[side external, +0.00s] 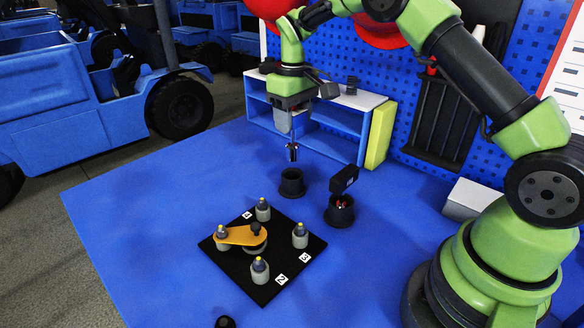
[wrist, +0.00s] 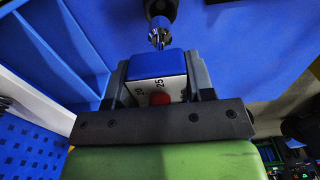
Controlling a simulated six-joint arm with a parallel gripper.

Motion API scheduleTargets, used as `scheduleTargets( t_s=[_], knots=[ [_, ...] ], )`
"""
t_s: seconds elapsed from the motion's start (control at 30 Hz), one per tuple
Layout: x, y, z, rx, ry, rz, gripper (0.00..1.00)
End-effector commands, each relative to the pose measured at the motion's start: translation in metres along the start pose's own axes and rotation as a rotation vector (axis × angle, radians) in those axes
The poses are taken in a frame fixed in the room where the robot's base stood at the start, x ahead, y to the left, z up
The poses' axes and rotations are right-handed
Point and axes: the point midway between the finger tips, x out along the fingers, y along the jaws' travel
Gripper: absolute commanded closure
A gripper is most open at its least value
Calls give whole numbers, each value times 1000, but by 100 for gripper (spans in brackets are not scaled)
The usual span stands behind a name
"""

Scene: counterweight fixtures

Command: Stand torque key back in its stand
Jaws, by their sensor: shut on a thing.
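My gripper (side external: 290,108) is shut on the torque key (side external: 292,150), which hangs with its shaft and shiny socket end pointing down. In the wrist view the key's blue-and-white body (wrist: 158,68), with numbers and a red dot, sits between the jaws (wrist: 158,88). An empty-looking black cup-shaped stand (side external: 292,188) is on the blue table below the key, with a visible gap between them. Part of a dark round thing, likely that stand, shows beyond the socket end in the wrist view (wrist: 160,7).
A second black cup (side external: 340,216) holds a black tool (side external: 344,180) to the right. A black plate (side external: 262,290) with several grey posts and an orange lever (side external: 240,235) lies in front. A white-and-blue shelf (side external: 340,118) stands behind. The left table area is clear.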

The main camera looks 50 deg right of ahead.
Motion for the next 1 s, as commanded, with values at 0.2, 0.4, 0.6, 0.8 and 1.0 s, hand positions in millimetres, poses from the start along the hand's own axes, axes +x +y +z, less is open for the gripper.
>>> scheduleTargets(
  t_s=[0.2,0.4,0.6,0.8,1.0],
  knots=[
    [34,-1,0,0,-1,-1,89],
    [60,-1,0,-1,-3,-1,89],
    [74,-1,0,-1,2,0,89],
    [73,-1,0,-1,2,0,89],
    [79,-1,0,-1,2,0,89]
  ],
)
